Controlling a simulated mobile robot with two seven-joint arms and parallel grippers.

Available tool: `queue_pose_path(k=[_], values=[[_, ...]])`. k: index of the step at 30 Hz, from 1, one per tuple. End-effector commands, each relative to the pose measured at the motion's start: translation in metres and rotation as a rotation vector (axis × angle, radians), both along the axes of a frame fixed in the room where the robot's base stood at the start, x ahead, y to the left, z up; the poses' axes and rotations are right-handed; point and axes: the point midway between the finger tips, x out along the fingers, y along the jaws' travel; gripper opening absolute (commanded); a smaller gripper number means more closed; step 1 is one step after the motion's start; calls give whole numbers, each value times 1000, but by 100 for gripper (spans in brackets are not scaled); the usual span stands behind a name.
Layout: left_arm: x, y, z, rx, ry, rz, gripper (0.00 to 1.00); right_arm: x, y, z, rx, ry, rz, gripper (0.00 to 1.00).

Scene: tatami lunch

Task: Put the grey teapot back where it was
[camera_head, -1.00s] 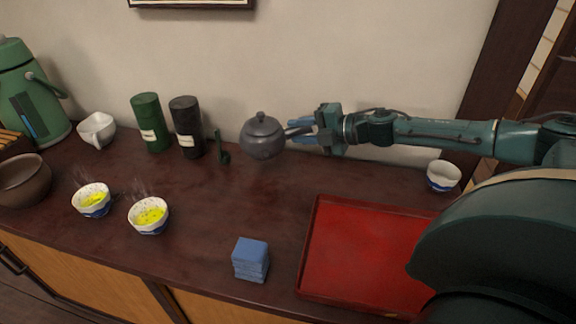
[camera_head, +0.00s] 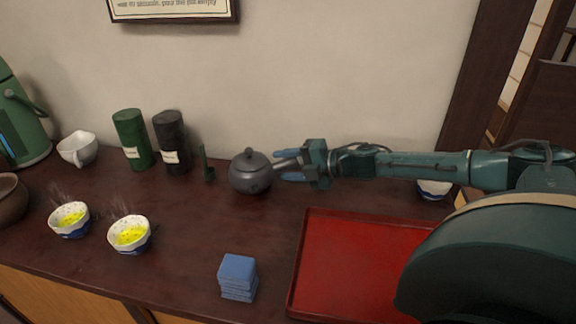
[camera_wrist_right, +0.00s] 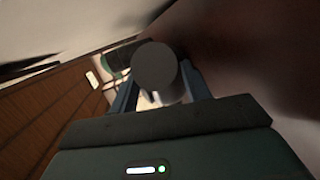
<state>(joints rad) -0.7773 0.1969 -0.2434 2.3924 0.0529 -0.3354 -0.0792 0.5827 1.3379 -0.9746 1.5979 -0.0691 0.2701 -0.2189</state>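The grey teapot (camera_head: 250,174) stands upright on the dark counter, right of a small green scoop-like item, with its lid on and its side handle (camera_head: 286,163) pointing right. My right gripper (camera_head: 291,167) is at that handle, one blue finger above it and one below, with small gaps showing; it looks open around the handle. In the right wrist view the round grey handle end (camera_wrist_right: 157,72) sits between the two fingers and hides most of the pot. My left gripper is not in view.
Green (camera_head: 132,140) and black (camera_head: 171,143) canisters and the green scoop-like item (camera_head: 206,163) stand left of the pot. Two cups of yellow-green tea (camera_head: 130,236), blue stacked squares (camera_head: 238,277) and a red tray (camera_head: 350,265) are nearer. A cup (camera_head: 433,190) is partly behind my arm.

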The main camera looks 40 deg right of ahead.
Motion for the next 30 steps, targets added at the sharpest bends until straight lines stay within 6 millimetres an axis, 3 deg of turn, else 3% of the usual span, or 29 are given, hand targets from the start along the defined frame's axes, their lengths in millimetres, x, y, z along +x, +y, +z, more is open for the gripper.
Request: queue_pose_path(k=[11, 24, 30], values=[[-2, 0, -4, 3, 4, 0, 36, -4, -4, 0, -1, 0, -3, 51], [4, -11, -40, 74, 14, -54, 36, -54, -31, 15, -7, 4, 0, 51], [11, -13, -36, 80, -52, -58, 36, -75, -43, 26, -5, 2, 1, 51]])
